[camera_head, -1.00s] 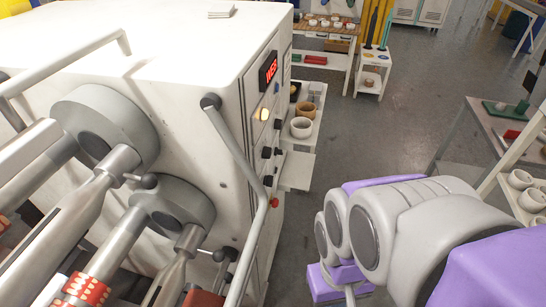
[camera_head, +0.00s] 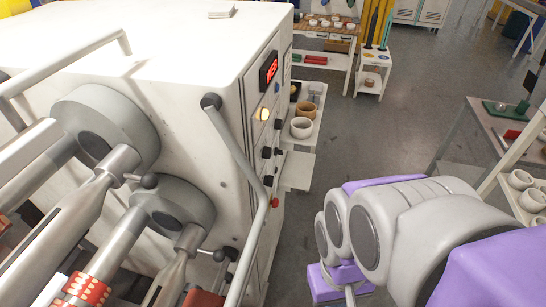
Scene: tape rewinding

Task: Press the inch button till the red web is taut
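The white rewinding machine (camera_head: 190,60) fills the left half of the view. Its control panel on the right side is seen at a steep angle, with a red lit display (camera_head: 268,70), a lit yellowish button (camera_head: 264,114), several dark knobs (camera_head: 266,152) and a red button (camera_head: 275,202) low down. I cannot tell which one is the inch button. Red patterned material (camera_head: 88,288) sits on a metal shaft at the lower left; whether any web is taut cannot be seen. My grey and purple arm is at the lower right, apart from the machine. My gripper is not visible.
A grey bent guard bar (camera_head: 245,180) stands in front of the machine's side. A white shelf with bowls (camera_head: 301,127) is beyond the panel. A table with trays (camera_head: 505,125) is at the right. Grey floor (camera_head: 370,135) lies open between them.

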